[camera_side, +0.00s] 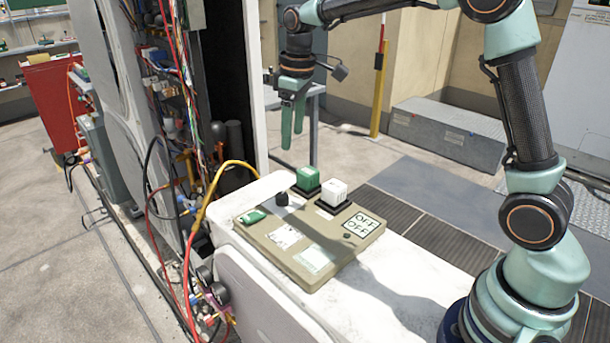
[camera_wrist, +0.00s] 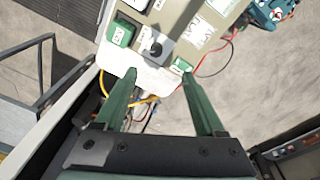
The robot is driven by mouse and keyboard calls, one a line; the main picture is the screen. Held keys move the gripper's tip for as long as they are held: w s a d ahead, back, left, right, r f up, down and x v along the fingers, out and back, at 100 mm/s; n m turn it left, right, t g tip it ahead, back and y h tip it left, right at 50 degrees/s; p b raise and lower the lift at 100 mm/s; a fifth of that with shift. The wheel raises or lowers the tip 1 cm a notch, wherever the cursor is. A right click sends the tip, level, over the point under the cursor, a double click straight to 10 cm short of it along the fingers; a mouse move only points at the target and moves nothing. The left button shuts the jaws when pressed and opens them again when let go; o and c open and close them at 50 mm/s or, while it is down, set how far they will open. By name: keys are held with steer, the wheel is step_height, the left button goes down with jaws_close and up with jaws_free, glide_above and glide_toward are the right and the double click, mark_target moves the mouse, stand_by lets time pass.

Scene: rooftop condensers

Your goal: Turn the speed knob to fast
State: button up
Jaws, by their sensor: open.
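A small black knob (camera_side: 282,199) stands on the beige control panel (camera_side: 285,262), near its far-left edge. In the wrist view the knob (camera_wrist: 156,48) sits on a grey square, just beyond the gap between the fingertips. Its pointing direction and any speed marks are too small to read. My gripper (camera_side: 292,140) hangs fingers-down above and beyond the panel, well clear of the knob. My gripper (camera_wrist: 160,74) is open and empty in the wrist view, with its two green fingers spread.
A green block (camera_side: 306,180) and a white block (camera_side: 333,193) stand at the panel's back edge. A green switch (camera_side: 254,216) is at its left corner. An OFF label (camera_side: 362,222) is at the right. A yellow cable (camera_side: 207,198) and wiring run at the left.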

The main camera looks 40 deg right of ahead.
steer(key=n+g, duration=0.1)
steer(key=n, duration=0.1)
glide_toward(282, 195)
step_height(282, 195, down, 9)
steer(key=shift+w+f, duration=0.15)
stand_by(0.4)
jaws_close()
